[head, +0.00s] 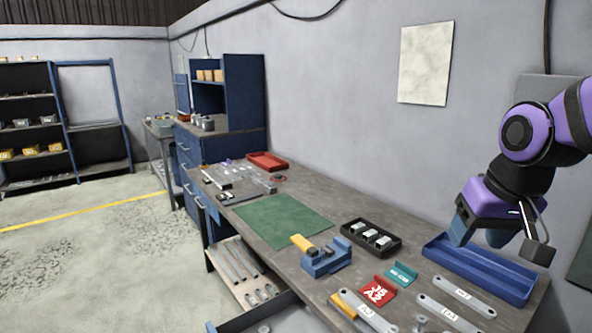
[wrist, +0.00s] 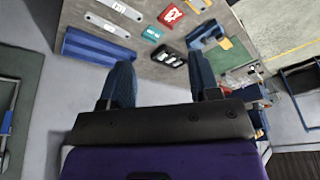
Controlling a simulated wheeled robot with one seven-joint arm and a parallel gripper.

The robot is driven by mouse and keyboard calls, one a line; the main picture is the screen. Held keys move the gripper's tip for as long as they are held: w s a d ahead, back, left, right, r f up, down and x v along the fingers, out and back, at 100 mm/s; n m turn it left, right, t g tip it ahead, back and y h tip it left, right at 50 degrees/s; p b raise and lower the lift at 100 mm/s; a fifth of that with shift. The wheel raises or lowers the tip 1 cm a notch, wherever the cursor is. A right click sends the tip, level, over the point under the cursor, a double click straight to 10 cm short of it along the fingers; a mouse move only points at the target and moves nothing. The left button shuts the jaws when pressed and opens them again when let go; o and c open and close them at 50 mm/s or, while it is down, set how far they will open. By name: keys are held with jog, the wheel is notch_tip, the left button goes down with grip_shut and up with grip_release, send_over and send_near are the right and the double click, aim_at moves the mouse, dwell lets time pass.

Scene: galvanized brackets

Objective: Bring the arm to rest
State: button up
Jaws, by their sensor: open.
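My gripper (head: 480,232) is at the right of the head view, raised above the workbench over the blue tray. Its two blue fingers stand apart with nothing between them. In the wrist view my gripper (wrist: 165,85) is also open and empty, with the bench beyond the fingertips. My purple and black arm reaches in from the right edge of the head view and bends down to the gripper. The gripper touches nothing that I can see.
The workbench (head: 318,216) holds a long blue tray (head: 478,268), a black tray (head: 350,238) with several metal pieces, a blue fixture (head: 326,262), red (head: 376,292) and teal (head: 400,273) label plates, and flat brackets (head: 463,297). A green mat (head: 280,221) lies clear. A wall stands behind.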

jog(key=s+d+r+t, duration=0.1)
jog(key=s+r, duration=0.4)
jog(key=s, duration=0.5)
jog(key=shift+d+r+t+h, duration=0.3)
jog(key=shift+d+r+t, duration=0.1)
jog(key=shift+d, duration=0.1)
jog(key=shift+c, duration=0.5)
